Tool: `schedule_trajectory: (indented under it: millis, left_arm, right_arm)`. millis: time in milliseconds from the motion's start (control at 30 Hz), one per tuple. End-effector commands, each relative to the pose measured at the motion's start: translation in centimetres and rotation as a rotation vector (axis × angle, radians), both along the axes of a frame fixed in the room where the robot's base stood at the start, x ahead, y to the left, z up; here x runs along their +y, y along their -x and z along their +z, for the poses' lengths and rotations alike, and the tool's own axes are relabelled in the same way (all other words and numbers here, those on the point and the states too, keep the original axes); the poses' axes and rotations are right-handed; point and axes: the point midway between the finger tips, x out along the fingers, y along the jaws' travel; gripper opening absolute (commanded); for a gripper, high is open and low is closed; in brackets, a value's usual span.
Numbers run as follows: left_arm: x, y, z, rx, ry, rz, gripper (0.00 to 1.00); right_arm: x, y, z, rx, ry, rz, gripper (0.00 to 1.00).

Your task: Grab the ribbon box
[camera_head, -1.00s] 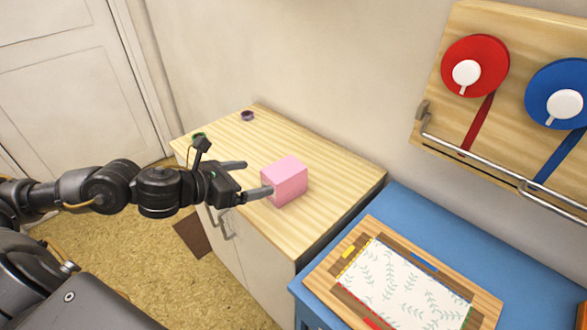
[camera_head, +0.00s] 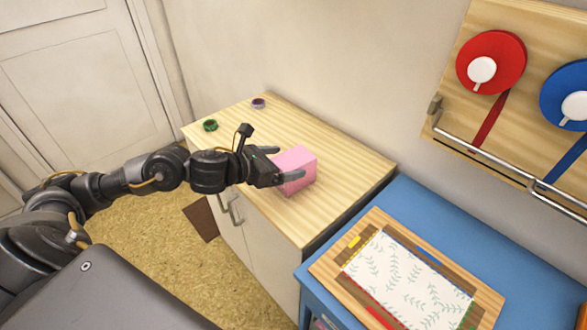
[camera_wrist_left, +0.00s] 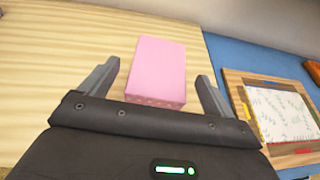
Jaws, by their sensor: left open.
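The pink box (camera_head: 296,169) stands on the light wooden cabinet top (camera_head: 345,190). In the left wrist view the pink box (camera_wrist_left: 158,68) lies between the two open fingers of the left gripper (camera_wrist_left: 157,90). A gap shows on each side, so the fingers are not closed on it. My right gripper is not in view.
A green ring (camera_head: 210,125) and a purple ring (camera_head: 258,103) lie at the cabinet's far end. A blue table (camera_head: 420,205) with a wooden frame (camera_head: 330,270) stands at the right. Red (camera_head: 491,62) and blue (camera_head: 572,95) ribbon spools hang on the wall.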

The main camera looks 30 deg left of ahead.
Motion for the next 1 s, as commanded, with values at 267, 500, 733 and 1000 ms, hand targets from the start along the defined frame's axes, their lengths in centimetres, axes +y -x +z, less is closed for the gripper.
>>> schedule_trajectory:
  millis: [267,500,733,1000]
  left_arm:
    - [-1.3,-3.1,-1.1,0.001,0.002,0.000,0.89]
    - [-1.4,-3.3,-1.3,0.000,0.000,-0.001,0.89]
    - [-1.4,-3.3,-1.3,0.000,0.000,-0.001,0.63]
    - [-1.4,-3.3,-1.2,-0.001,0.001,-0.001,0.36]
  right_arm:
    - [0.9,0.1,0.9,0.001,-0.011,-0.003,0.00]
    - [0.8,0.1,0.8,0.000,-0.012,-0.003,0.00]
    - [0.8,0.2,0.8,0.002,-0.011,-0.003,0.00]
    - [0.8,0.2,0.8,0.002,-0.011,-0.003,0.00]
